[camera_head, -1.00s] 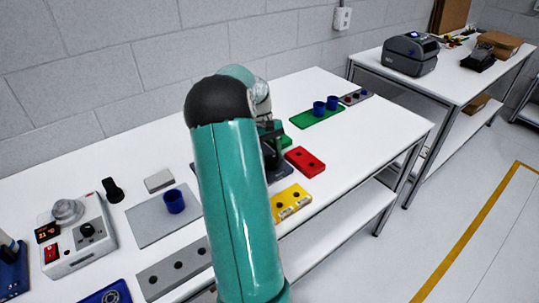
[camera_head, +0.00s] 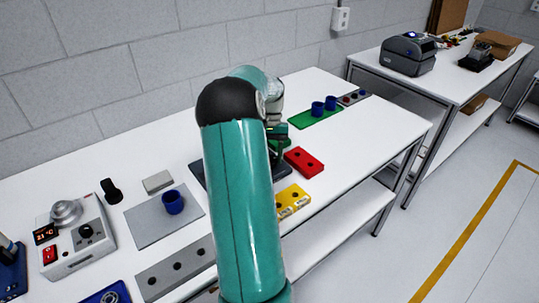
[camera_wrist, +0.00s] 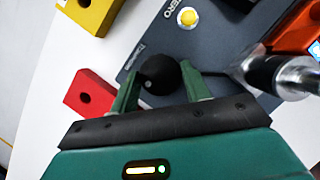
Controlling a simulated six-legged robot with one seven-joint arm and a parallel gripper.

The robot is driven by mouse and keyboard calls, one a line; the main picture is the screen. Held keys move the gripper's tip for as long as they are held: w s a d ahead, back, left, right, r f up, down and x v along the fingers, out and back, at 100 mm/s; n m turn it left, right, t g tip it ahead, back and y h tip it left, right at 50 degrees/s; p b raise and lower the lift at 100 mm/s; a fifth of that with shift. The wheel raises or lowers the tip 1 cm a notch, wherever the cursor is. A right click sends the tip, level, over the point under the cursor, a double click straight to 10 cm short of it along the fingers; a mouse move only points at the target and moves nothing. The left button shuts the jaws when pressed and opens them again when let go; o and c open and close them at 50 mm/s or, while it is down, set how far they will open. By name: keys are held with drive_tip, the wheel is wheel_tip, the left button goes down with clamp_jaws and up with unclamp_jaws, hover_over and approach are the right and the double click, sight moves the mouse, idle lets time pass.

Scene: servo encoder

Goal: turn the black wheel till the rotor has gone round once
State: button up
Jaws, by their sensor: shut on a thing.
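The black wheel (camera_wrist: 160,74) is a round, dark knob over a dark grey base plate (camera_wrist: 218,42) in the wrist view. My gripper (camera_wrist: 161,84) has its two green fingers on either side of the wheel, shut on it. The fingers and gripper body cover part of the wheel. A silvery cylindrical part (camera_wrist: 275,75) lies right of the fingers; I cannot tell if it is the rotor. In the head view my arm hides the wheel and most of the base plate.
A yellow button (camera_wrist: 188,17) and an orange part (camera_wrist: 298,28) sit near the wheel. A red block (camera_head: 304,162) and yellow block (camera_head: 292,201) lie to its right in the head view. A grey plate (camera_head: 148,222) with a blue cup lies to the left.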

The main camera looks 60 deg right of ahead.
idle(0.3)
drive_tip(key=o, duration=1)
drive_tip(key=v, duration=1.3)
drive_tip(key=shift+d+r, duration=0.25)
drive_tip(key=shift+r, duration=0.1)
drive_tip(key=shift+w, duration=0.1)
